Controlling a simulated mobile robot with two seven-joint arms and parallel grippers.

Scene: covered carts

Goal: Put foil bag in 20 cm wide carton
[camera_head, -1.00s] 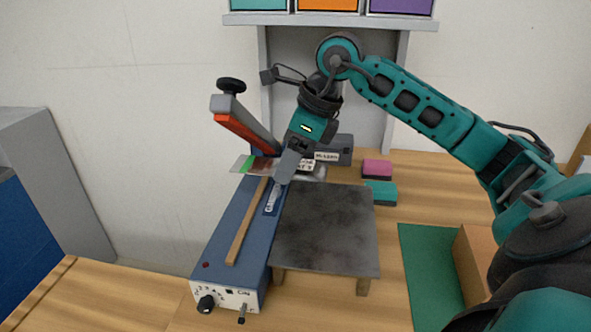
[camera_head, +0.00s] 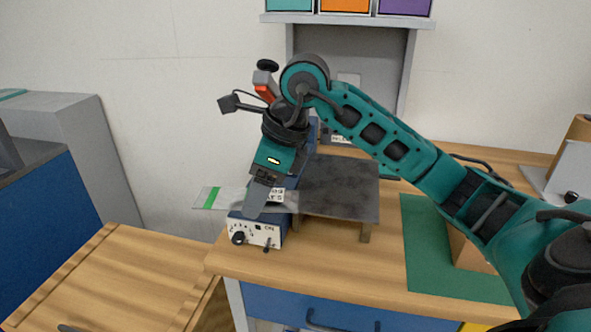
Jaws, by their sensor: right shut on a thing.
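My right gripper (camera_head: 255,212) is shut on the foil bag (camera_head: 284,205), a flat silvery pouch with a white label and a green strip at its left end. It holds the bag above the front of the blue sealer (camera_head: 258,232), with the left end sticking out past the sealer. The gripper fingers cover the middle of the bag. A brown carton (camera_head: 464,252) stands on the green mat (camera_head: 428,245) at the right, mostly hidden behind my right arm; its width cannot be read. My left gripper does not show.
A dark raised plate (camera_head: 340,190) stands right beside the sealer. A lower wooden surface (camera_head: 120,275) lies at the left front. A white object (camera_head: 573,175) is at the far right. Coloured bins (camera_head: 345,4) sit on the shelf above.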

